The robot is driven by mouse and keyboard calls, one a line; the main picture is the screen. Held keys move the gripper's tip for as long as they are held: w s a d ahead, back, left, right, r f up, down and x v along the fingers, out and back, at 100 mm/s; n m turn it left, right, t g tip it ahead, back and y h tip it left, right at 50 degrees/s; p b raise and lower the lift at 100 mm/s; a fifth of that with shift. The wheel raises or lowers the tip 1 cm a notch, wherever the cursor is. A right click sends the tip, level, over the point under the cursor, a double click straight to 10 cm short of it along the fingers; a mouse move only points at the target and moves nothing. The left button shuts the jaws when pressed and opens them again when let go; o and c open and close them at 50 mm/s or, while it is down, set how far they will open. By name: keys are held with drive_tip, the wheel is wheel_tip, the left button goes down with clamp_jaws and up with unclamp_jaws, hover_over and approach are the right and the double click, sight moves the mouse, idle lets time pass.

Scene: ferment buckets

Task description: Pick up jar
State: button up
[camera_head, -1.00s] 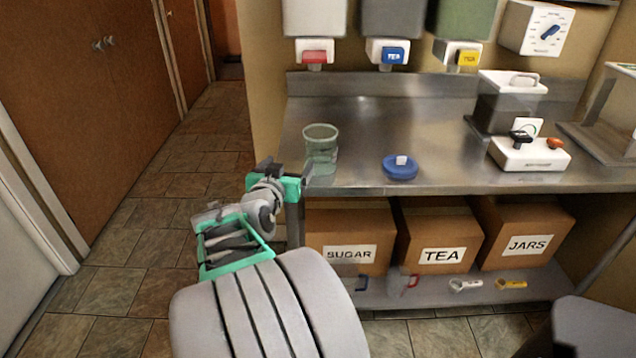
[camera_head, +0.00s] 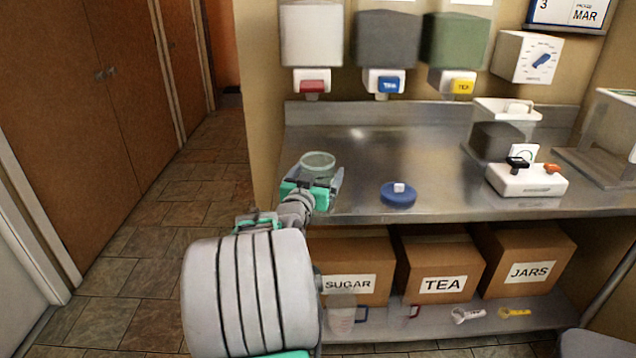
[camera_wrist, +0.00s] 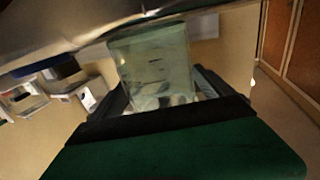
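The jar (camera_head: 318,161) is a clear, greenish open-topped glass standing upright on the steel counter near its front left edge. My gripper (camera_head: 314,188) is at the jar from the front, with its fingers spread on either side of it. In the wrist view the jar (camera_wrist: 153,65) fills the space between the dark fingers (camera_wrist: 160,98). The fingers look open around it; whether they touch the glass is hard to tell. The jar's lower part is hidden behind my gripper in the head view.
A blue lid (camera_head: 398,196) with a white knob lies on the counter (camera_head: 440,200) to the right. A white device (camera_head: 526,180) with levers stands further right. Dispensers (camera_head: 386,45) hang above. Labelled boxes (camera_head: 438,262) sit on the shelf below. The counter behind the jar is clear.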

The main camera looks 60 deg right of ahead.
drive_tip(key=c, duration=1.5)
drive_tip(key=shift+r, duration=0.15)
